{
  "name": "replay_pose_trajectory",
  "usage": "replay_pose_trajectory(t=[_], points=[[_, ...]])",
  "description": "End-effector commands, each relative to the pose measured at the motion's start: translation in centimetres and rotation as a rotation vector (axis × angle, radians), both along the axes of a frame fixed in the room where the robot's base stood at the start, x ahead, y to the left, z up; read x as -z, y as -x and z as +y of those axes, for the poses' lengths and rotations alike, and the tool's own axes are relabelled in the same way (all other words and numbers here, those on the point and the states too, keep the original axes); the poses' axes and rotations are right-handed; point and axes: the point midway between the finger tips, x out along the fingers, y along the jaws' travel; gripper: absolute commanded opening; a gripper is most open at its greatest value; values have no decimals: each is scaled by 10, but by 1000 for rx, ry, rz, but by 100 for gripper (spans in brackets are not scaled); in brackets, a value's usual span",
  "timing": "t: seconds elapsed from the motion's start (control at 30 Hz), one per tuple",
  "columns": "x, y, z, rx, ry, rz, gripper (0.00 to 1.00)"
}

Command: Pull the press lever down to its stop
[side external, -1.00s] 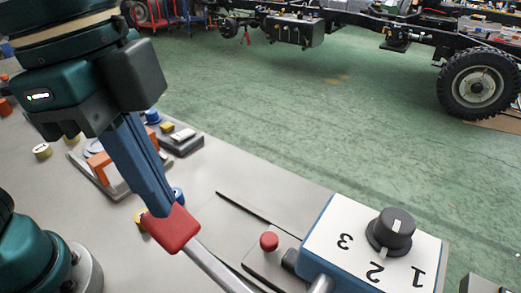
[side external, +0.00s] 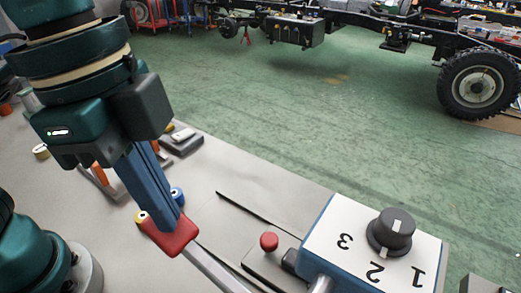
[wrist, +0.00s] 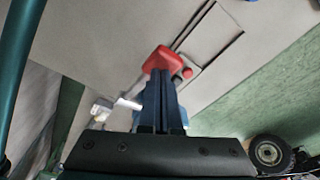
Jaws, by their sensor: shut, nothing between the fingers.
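The press lever has a red handle (side external: 172,240) on a bare metal rod (side external: 213,268) that slants down to the right towards a white-topped box. My gripper (side external: 168,214) is shut and empty. Its blue fingers point down, and their tips meet the upper side of the red handle, apparently touching it. In the wrist view the red handle (wrist: 162,60) shows just beyond the tips of my gripper (wrist: 160,76). The exact contact is hidden there. The lower end of the rod runs out of the side view.
The box (side external: 325,235) carries a black dial (side external: 390,232) and numbers. A red button (side external: 269,242) stands beside it. Blue and yellow small parts (side external: 142,216) lie behind the fingers, and a dark block (side external: 182,140) lies farther back.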

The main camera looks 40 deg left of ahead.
Motion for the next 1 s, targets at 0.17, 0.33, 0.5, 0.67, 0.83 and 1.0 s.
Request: replay_pose_trajectory(t=[0.17, 0.33, 0.5, 0.67, 0.83, 1.0], points=[[2, 0, 0, 0, 0, 1, 0], [4, 0, 0, 0, -1, 1, 0], [9, 0, 0, 0, -1, 2, 0], [12, 0, 0, 0, 0, 1, 0], [13, 0, 0, 0, 0, 1, 0], [13, 0, 0, 0, 0, 1, 0]])
